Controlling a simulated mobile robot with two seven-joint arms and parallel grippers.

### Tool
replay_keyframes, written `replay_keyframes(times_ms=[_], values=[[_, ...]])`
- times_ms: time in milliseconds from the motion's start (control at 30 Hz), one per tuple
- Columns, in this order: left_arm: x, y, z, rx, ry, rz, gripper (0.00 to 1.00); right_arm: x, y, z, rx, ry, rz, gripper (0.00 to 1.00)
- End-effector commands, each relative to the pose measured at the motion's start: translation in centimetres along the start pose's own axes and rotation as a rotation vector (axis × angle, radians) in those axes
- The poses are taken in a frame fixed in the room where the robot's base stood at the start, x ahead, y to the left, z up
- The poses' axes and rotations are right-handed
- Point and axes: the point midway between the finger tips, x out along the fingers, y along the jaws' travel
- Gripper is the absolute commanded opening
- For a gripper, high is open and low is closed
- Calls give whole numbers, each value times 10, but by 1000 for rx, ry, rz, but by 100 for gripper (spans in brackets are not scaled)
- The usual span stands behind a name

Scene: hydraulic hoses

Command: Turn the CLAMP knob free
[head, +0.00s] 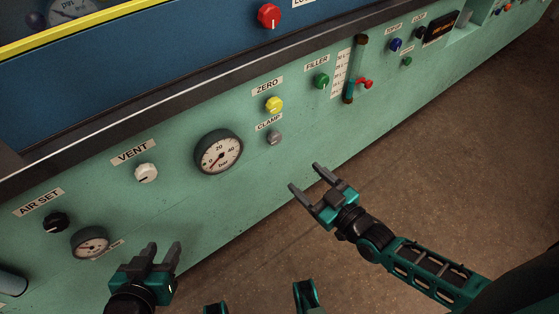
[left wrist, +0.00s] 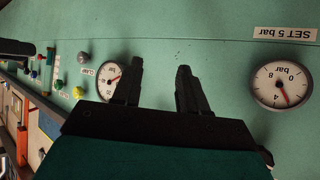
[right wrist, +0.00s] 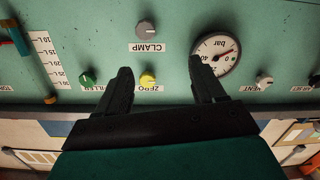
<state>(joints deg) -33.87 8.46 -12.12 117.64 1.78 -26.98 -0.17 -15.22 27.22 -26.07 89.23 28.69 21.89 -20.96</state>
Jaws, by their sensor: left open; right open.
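The CLAMP knob (head: 274,138) is a small grey knob on the green panel, under its CLAMP label (head: 268,123) and right of the large bar gauge. It also shows in the right wrist view (right wrist: 146,29), upside down, beyond the fingertips, and in the left wrist view (left wrist: 83,58). My right gripper (head: 304,177) is open and empty, below and right of the knob in the head view, apart from it. My left gripper (head: 164,254) is open and empty at the lower left, near the small gauge. Nothing hides the knob in the head view.
Near the CLAMP knob are the yellow ZERO knob (head: 274,104), the large bar gauge (head: 218,152) and the green FILLER knob (head: 321,81). A sight tube (head: 356,70) with a red valve (head: 366,84) stands further right. The white VENT knob (head: 146,173) is left. The brown floor is clear.

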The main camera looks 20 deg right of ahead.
Motion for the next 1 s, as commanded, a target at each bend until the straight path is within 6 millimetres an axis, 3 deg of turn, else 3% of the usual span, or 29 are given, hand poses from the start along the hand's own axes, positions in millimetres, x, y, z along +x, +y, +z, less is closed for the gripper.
replay_keyframes(times_ms=[33, 100, 333, 800, 1000], values=[[9, 1, 14, -1, -5, 4, 43, 4, 7, 16, -23, 24, 11, 69], [11, 2, 15, -3, -2, 8, 43, 5, 16, 21, -43, 49, 27, 69], [12, 4, 12, -4, 5, 13, 43, 20, 25, 20, -61, 76, 47, 69], [23, 10, 23, -7, 2, 31, 43, 111, 28, 13, -59, 76, 46, 69], [25, 14, 22, -12, 3, 39, 43, 131, 29, 12, -59, 73, 45, 69]])
